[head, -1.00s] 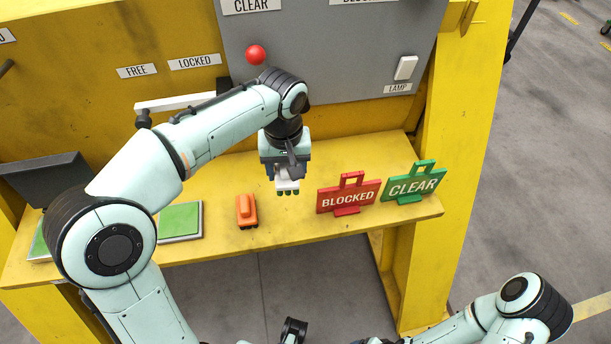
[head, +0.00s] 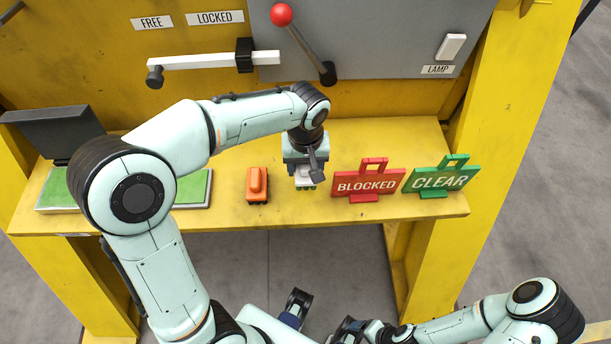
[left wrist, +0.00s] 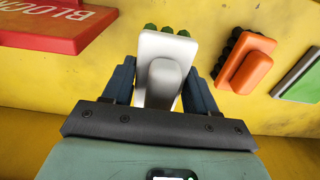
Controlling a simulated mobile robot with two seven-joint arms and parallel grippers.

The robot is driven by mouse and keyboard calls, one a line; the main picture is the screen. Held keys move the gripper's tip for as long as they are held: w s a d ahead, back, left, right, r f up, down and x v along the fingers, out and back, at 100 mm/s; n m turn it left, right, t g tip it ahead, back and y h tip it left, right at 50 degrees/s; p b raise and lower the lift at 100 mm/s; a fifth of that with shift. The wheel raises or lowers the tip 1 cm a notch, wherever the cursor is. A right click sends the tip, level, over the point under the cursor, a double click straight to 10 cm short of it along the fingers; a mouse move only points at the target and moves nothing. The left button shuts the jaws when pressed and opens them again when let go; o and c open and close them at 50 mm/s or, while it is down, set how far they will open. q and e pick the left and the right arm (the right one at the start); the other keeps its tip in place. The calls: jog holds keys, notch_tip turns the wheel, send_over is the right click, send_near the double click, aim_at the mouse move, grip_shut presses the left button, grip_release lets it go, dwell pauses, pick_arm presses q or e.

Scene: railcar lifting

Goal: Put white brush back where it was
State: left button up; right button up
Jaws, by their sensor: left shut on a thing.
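The white brush (head: 306,178) has green bristles and is between the fingers of my left gripper (head: 305,172), which is shut on it. In the left wrist view the brush (left wrist: 163,72) sits between the two dark fingers, bristles pointing away from the gripper. It is over the yellow shelf (head: 235,222), between the orange brush (head: 257,184) and the red BLOCKED sign (head: 368,184). I cannot tell whether the bristles touch the shelf. Parts of my right arm show at the bottom right; its gripper (head: 322,317) is near the bottom edge, its opening unclear.
A green CLEAR sign (head: 442,180) stands right of the red sign. A green pad (head: 193,189) lies left of the orange brush, partly behind my left arm. A red-knobbed lever (head: 304,46) and a white bar handle (head: 205,60) are on the back panel.

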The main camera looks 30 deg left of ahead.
aim_at(306, 176)
pick_arm(q)
jog(key=shift+f+b, duration=0.3)
jog(key=shift+f, duration=2.1)
jog(key=shift+f, duration=0.1)
jog(key=o, duration=1)
notch_tip(306, 176, up, 12)
jog(key=shift+s+d+r+p, duration=0.15)
jog(key=shift+p, duration=0.65)
